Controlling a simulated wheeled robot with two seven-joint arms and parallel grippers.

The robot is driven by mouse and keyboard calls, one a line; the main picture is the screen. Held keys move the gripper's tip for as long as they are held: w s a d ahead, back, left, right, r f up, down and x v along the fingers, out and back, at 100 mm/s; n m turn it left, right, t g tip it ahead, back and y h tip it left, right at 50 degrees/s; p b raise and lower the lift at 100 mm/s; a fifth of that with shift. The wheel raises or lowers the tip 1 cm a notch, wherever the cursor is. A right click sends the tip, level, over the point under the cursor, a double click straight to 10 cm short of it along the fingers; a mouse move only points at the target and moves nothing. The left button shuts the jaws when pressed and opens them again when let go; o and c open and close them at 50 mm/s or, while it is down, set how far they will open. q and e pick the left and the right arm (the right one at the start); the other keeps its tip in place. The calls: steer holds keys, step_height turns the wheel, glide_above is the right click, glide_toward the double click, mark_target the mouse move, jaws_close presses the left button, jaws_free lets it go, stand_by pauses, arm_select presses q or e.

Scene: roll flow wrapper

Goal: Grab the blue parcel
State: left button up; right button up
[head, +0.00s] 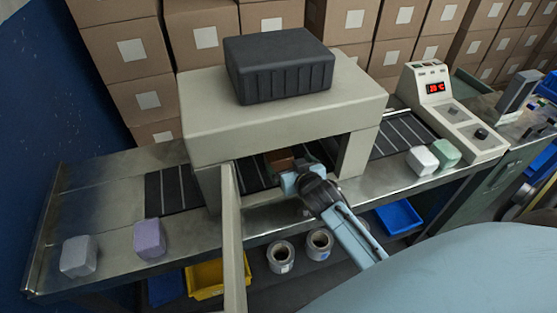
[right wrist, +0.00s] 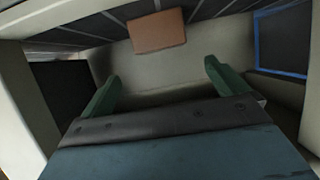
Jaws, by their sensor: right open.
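My right gripper (head: 290,180) reaches into the front opening of the beige wrapper machine (head: 235,133). In the right wrist view its two green fingers (right wrist: 162,72) are apart with nothing between them. A brown parcel (head: 280,160) lies on the dark belt inside the machine, just beyond the gripper. It also shows in the right wrist view (right wrist: 157,31), ahead of the fingers and not touching them. I see no parcel that is clearly blue. My left gripper is not in view.
A pale grey parcel (head: 78,256) and a purple parcel (head: 150,239) sit on the left metal ledge. A white parcel (head: 422,160) and a green parcel (head: 445,153) sit at the right by the control box (head: 432,85). The machine's post (head: 232,245) stands left of my arm.

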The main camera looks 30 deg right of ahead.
mark_target(280, 157)
steer(key=shift+f+b+x, duration=0.2)
steer(key=shift+b+x, duration=0.15)
steer(key=shift+x, duration=1.6)
steer(key=shift+f+b+x, duration=0.2)
steer(key=shift+b+x, duration=0.15)
steer(key=shift+x, duration=1.6)
steer(key=shift+s+a, duration=0.15)
steer(key=c, duration=1.2)
